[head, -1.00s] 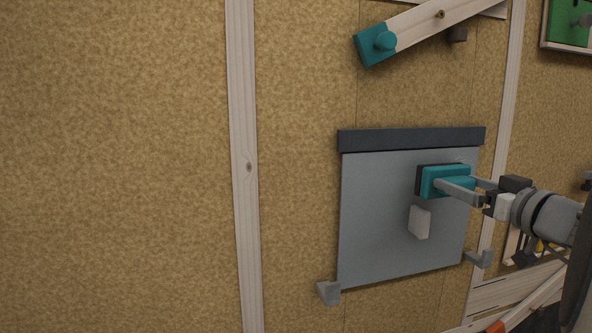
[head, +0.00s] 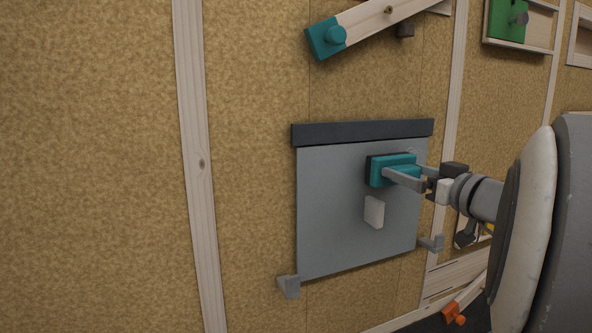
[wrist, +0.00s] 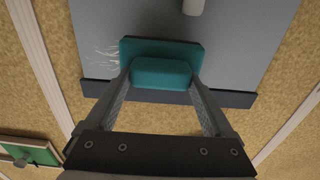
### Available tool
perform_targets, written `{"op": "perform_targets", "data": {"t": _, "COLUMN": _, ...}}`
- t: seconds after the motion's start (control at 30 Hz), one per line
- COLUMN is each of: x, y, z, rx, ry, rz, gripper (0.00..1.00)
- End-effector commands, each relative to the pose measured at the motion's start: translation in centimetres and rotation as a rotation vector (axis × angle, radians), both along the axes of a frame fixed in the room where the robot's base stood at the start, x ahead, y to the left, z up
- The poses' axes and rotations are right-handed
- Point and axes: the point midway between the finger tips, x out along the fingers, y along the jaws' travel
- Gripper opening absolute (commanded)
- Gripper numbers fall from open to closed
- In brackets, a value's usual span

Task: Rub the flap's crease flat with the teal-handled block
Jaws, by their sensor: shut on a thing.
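The grey flap (head: 330,215) hangs on the wall under a dark strip (head: 360,132). A small pale block (head: 374,212) sticks out from its lower middle. The teal-handled block (head: 388,170) is at the flap's upper right, its dark base facing the flap; I cannot tell whether it touches. My gripper (head: 410,178) is shut on its teal handle. In the wrist view the handle (wrist: 162,72) sits between both fingers. Pale crease lines (wrist: 103,58) show on the flap beside the block, near the dark strip. The flap behind the block is hidden.
Grey brackets sit at the flap's lower left (head: 289,286) and lower right (head: 431,243) corners. A wooden bar with a teal end (head: 326,38) is above. A green panel (head: 507,20) is at upper right. An orange piece (head: 453,314) is low at right.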

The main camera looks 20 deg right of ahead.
Motion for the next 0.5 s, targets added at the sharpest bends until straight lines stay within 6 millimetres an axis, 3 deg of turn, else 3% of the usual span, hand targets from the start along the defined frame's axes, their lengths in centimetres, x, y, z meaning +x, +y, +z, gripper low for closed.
{"op": "perform_targets", "data": {"t": 0.5, "x": 1.07, "y": 0.1, "z": -0.02, "rx": -0.002, "ry": -0.001, "rz": 0.001, "gripper": 0.43}}
